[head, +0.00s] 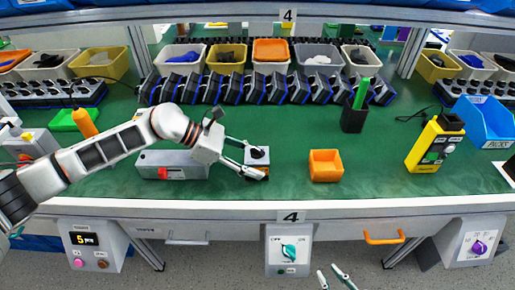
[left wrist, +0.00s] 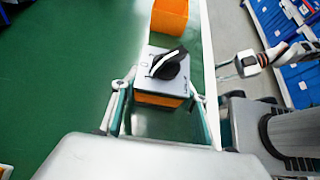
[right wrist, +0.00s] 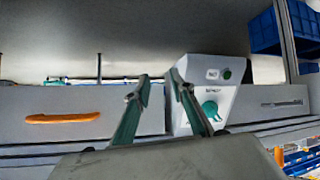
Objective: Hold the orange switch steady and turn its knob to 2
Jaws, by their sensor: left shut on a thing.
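The orange switch (head: 258,158) stands on the green table, left of the orange bin. In the left wrist view the switch (left wrist: 163,98) has a grey top, an orange lower body and a black knob (left wrist: 169,64) with a white line.
An orange bin (head: 326,166) stands just right of the switch. A grey box with a red switch (head: 170,165) lies left, behind my left arm. A yellow device (head: 434,147) stands at right. A front panel with a teal knob (right wrist: 210,108) faces my right gripper.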

